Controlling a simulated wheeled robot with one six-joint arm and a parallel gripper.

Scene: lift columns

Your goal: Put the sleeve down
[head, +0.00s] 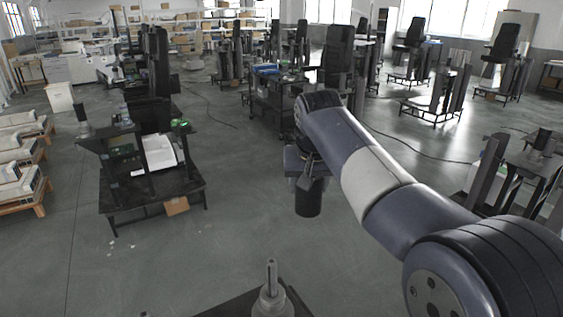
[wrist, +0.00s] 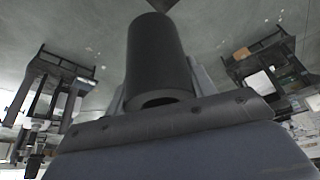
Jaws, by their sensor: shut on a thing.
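The sleeve (head: 308,200) is a black, hollow cylinder. It hangs upright below my gripper (head: 310,178), clear of any surface, in the middle of the head view. My gripper is shut on it. In the wrist view the sleeve (wrist: 158,60) fills the upper middle, with its open end facing the camera. The fingertips are mostly hidden behind the sleeve and the gripper body there. A grey post with a stepped round base (head: 271,292) stands on a dark surface (head: 232,308) at the bottom of the head view, below and left of the sleeve.
A black workstation (head: 150,190) with a low platform stands at the left. Wooden pallets with white parts (head: 22,165) are at the far left. Several dark lift columns and a cart (head: 280,95) stand behind. More stands (head: 515,180) are at the right. The floor between is open.

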